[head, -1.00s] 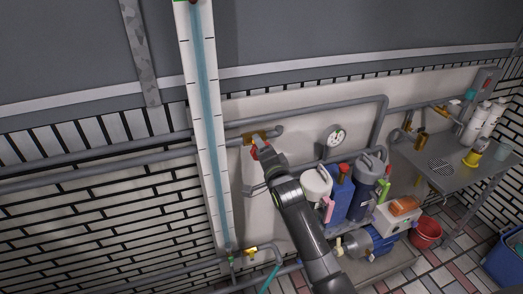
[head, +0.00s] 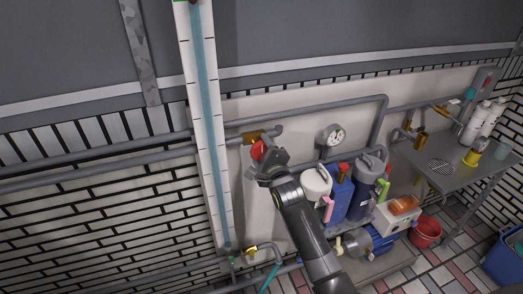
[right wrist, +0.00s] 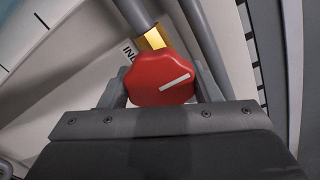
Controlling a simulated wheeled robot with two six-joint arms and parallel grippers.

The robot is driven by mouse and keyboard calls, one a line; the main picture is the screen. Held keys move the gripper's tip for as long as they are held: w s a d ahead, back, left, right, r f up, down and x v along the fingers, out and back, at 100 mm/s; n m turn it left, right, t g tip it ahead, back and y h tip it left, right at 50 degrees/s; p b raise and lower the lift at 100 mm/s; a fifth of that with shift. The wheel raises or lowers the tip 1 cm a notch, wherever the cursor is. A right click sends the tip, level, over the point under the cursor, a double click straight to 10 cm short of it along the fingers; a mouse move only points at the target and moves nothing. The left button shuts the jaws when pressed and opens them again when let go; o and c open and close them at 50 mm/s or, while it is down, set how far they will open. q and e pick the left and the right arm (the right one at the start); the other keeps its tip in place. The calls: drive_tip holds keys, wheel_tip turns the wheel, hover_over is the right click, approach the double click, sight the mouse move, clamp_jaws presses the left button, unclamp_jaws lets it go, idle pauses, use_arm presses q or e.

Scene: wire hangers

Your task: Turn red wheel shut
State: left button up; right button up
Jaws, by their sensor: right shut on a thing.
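The red wheel (right wrist: 160,80) has a white line on its face and sits in front of a brass valve body (right wrist: 152,38) on a grey pipe. In the right wrist view the white line slants, its right end higher. My right gripper (right wrist: 161,88) is shut on the wheel, one finger on each side. In the head view the red wheel (head: 257,150) shows just above my right gripper (head: 264,162), below the brass valve. My left gripper is not in view.
A clear vertical tube gauge (head: 206,120) stands left of the valve. A round pressure gauge (head: 333,136) is to the right. Blue and white canisters (head: 340,192) stand below it. A metal sink table (head: 445,165) is at the far right.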

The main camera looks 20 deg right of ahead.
drive_tip(key=shift+f, duration=0.15)
idle(0.4)
drive_tip(key=o, duration=1)
drive_tip(key=shift+s, duration=0.1)
drive_tip(key=s, duration=0.5)
drive_tip(key=s+b, duration=0.1)
drive_tip(key=s, duration=0.5)
drive_tip(key=s+d, duration=0.1)
drive_tip(key=s, duration=0.5)
drive_tip(key=shift+s+b, duration=0.15)
drive_tip(key=shift+b, duration=0.25)
